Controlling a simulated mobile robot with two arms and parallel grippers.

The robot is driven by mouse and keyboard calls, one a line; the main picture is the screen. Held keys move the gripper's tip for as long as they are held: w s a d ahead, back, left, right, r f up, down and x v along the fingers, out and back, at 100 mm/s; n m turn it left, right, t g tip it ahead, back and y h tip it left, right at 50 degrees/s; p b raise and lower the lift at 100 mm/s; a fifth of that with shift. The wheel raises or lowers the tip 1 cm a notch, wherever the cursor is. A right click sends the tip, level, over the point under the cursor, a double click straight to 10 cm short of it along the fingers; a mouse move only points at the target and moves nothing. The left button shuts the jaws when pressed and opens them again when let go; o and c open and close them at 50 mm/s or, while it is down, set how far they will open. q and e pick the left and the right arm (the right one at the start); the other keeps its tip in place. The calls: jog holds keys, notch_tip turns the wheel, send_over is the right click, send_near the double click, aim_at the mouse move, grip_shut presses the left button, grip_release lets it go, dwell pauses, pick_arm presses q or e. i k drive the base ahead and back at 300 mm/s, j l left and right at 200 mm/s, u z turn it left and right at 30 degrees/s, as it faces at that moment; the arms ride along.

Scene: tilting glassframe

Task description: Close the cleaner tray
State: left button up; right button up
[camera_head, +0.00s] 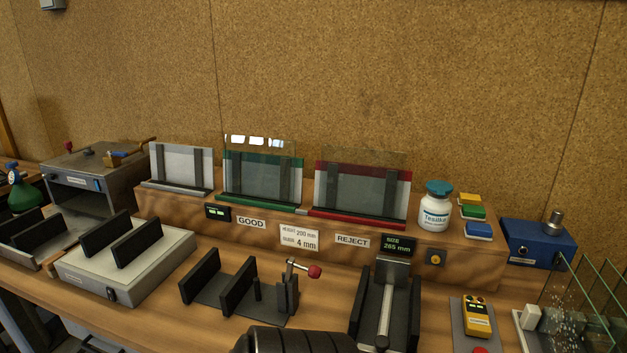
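The cleaner (115,189) is a grey metal box at the left, with a dark slot in its front and a small label. The cleaner tray (47,257) is a light flat tray with upright black holders, at the far left in front of the cleaner. It stands pulled out, and I see no glass in it. Its left end runs out of the picture. No gripper fingers show. A dark ribbed part (295,341) at the bottom middle looks like part of my arm.
A white scale-like box (125,272) with black holders stands right of the tray. A wooden shelf (270,250) with GOOD and REJECT racks runs behind. A black clamp fixture (238,283) and a measuring fixture (386,305) stand in front. Glass panes (590,305) stand at the right.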

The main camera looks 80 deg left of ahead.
aim_at(29, 238)
jog(key=u, duration=4.3)
jog(key=i+j+z, duration=0.1)
jog(key=z, duration=0.3)
jog(key=i+j+z, duration=0.2)
jog(key=z, duration=0.15)
jog(key=i+j+z, duration=0.15)
jog(key=z, duration=0.25)
